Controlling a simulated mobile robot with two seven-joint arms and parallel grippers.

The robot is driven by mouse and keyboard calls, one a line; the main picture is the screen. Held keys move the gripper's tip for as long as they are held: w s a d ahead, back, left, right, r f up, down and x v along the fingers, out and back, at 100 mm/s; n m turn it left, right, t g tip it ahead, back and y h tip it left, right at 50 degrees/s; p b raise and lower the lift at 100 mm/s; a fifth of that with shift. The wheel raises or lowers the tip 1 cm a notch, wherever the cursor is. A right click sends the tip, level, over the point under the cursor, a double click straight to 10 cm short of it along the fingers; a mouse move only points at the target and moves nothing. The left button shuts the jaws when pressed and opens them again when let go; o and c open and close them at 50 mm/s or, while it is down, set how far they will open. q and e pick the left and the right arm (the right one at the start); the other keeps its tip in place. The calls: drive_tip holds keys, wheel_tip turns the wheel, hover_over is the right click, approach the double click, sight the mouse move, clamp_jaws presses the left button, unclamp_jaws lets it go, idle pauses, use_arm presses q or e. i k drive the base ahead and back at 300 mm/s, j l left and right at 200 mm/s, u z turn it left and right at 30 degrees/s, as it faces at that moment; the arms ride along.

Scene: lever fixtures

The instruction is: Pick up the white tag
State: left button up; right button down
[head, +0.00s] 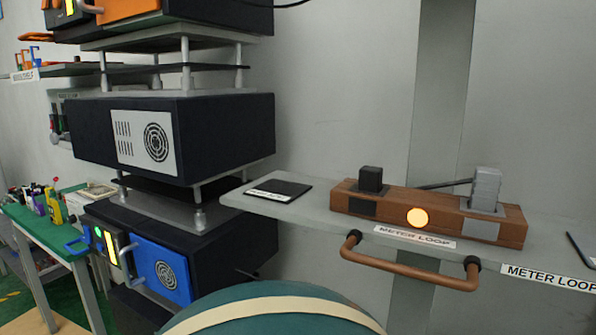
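Several white tags or labels show, and I cannot tell which one the task means. A small white tag (270,195) lies at the front edge of a black pad (288,187) on the left end of the grey shelf (325,210). A white "METER LOOP" label (414,237) is on the shelf's front part, below the wooden lever fixture (385,208). A larger "METER LOOP" label (548,277) is on the shelf edge at the right. Neither of my grippers is in view.
The fixture carries a black block (371,179), a grey block (485,188) and a lit round lamp (417,217). A copper-coloured handle (408,268) sticks out below the shelf. Stacked dark equipment boxes (230,135) stand left. A green bench (45,238) holds small items.

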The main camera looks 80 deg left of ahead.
sight(29, 200)
drive_tip(key=u, duration=4.6)
drive_tip(key=i+u, duration=0.1)
drive_tip(key=i, duration=6.1)
